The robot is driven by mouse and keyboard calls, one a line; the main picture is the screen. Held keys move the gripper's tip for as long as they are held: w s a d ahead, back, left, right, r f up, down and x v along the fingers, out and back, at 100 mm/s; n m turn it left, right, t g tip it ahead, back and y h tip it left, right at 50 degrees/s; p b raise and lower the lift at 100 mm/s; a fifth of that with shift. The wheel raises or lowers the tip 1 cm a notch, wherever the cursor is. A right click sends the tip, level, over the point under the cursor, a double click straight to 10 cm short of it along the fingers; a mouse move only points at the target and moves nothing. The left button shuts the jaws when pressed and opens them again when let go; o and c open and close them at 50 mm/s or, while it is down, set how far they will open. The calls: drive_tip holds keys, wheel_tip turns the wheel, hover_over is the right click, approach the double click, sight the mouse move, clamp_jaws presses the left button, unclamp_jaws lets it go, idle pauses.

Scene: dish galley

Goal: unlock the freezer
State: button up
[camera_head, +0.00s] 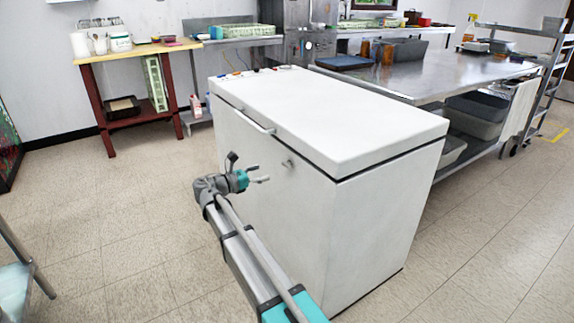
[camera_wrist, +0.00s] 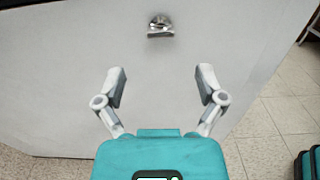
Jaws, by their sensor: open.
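The freezer (camera_head: 325,120) is a white chest freezer with its lid down and a long bar handle (camera_head: 246,119) along the upper front edge. A small metal lock (camera_head: 288,163) sits on its front face, and it also shows in the wrist view (camera_wrist: 160,26). My gripper (camera_head: 249,169) is in front of the freezer, beside the lock in the head view. In the wrist view my gripper (camera_wrist: 160,84) is open and empty, its two fingers spread, with the lock ahead between and beyond the fingertips. I cannot tell how the lock is turned.
A steel counter (camera_head: 440,72) with grey tubs below stands behind the freezer. A wooden table (camera_head: 140,50) with jugs is at the back left, and a steel rack (camera_head: 550,75) at the right. Small items (camera_head: 238,74) lie on the lid's far left. The floor (camera_head: 110,220) left of the freezer is clear.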

sight(284, 164)
drive_tip(key=x, duration=0.9)
drive_tip(key=shift+w+d, duration=0.15)
drive_tip(key=shift+d, duration=0.15)
drive_tip(key=c, duration=1.2)
drive_tip(key=shift+o, duration=0.2)
